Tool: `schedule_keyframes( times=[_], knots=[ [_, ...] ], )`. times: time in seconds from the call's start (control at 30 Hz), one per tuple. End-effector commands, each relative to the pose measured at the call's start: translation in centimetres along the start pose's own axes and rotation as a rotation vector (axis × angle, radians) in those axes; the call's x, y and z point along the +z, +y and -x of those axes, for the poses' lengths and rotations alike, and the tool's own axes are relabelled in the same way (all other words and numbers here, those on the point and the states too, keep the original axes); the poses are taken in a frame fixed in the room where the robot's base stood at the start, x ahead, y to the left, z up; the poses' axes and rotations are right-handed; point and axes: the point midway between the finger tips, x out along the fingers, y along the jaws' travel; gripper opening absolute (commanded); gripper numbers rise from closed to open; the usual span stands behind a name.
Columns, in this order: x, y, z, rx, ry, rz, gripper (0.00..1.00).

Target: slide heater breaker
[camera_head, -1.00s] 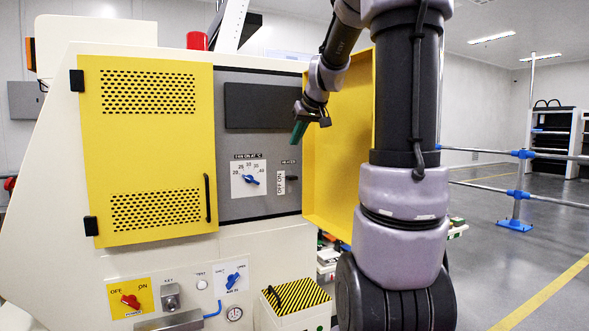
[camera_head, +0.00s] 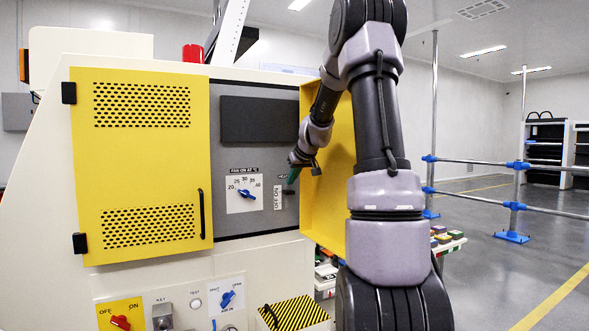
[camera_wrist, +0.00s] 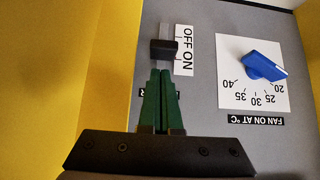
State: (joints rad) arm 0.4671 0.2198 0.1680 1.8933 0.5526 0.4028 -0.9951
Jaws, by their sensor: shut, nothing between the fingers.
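The heater breaker is a black sliding knob (camera_head: 289,191) on the grey panel, beside a white OFF ON label (camera_head: 278,197). In the wrist view, which sees the panel upside down, the knob (camera_wrist: 164,50) sits on a light slot beside its label (camera_wrist: 184,50), around the middle of the label. My gripper (camera_head: 291,181) has green fingers, pressed together and empty. In the wrist view, the fingertips (camera_wrist: 160,72) are right at the knob, on its ON-side edge. I cannot tell whether they touch it. The heater name label is mostly hidden behind the fingers.
A blue fan dial (camera_head: 245,193) on a white scale is left of the breaker. The open yellow door (camera_head: 328,200) stands close on the right of my gripper. A closed yellow door (camera_head: 140,165) covers the left. Below are a red power switch (camera_head: 121,322) and a striped box (camera_head: 296,311).

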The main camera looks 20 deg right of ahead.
Motion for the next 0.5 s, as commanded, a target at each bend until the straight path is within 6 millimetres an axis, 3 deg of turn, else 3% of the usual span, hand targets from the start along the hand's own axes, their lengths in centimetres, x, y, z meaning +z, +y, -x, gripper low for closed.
schedule_keyframes(
  times=[0.17,0.5],
  knots=[
    [1.03,0.00,-0.99,0.000,0.000,0.000,0.00],
    [1.18,-0.02,-1.13,0.000,0.000,0.000,0.00]
  ],
)
